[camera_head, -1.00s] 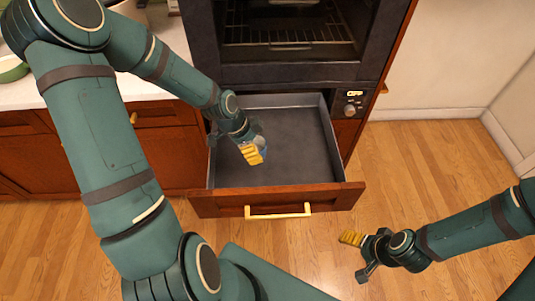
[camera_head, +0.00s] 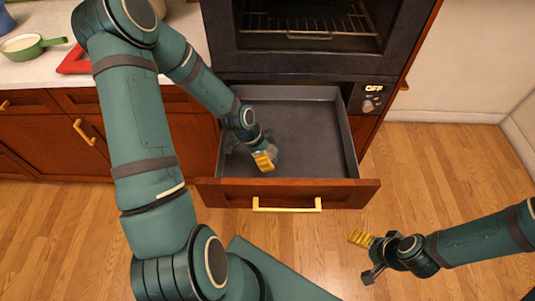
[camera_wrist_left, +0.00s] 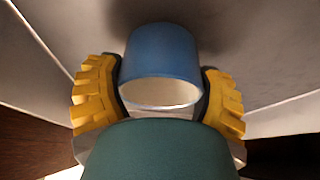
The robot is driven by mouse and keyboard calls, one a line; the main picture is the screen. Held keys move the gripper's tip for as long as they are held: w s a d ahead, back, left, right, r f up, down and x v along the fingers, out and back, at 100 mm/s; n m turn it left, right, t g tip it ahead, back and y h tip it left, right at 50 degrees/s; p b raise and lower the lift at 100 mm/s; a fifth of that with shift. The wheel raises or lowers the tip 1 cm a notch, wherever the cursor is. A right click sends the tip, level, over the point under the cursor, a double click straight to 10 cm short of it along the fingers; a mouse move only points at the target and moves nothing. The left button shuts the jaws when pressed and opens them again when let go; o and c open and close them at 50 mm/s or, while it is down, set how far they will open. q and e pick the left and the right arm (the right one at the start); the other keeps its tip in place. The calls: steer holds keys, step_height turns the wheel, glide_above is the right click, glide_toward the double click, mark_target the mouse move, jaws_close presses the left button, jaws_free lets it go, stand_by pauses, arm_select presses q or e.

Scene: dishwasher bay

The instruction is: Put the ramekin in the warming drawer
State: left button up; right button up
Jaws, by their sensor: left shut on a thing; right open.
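The ramekin (camera_wrist_left: 160,52) is blue outside with a pale inside. In the left wrist view it sits between the two yellow fingers of my left gripper (camera_wrist_left: 160,95), which is shut on it. In the head view my left gripper (camera_head: 263,160) is inside the open warming drawer (camera_head: 300,120), near its front left, and mostly hides the ramekin. I cannot tell whether the ramekin touches the drawer floor. My right gripper (camera_head: 364,257) is open and empty, above the wooden floor to the right of the drawer front.
The drawer has a wooden front with a gold handle (camera_head: 287,204). An oven (camera_head: 312,35) with a rack is above it. The counter at left holds a green pan (camera_head: 30,46) and a red item (camera_head: 74,62). The drawer's right and back are bare.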

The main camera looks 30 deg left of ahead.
arm_select(q)
steer(key=shift+f, duration=0.15)
steer(key=o, duration=1.2)
steer(key=shift+a+r, duration=0.1)
steer(key=shift+r, duration=0.35)
steer(key=p+v, duration=0.4)
steer(key=v, duration=0.7)
steer(key=shift+s+r, duration=0.15)
steer(key=shift+r, duration=0.05)
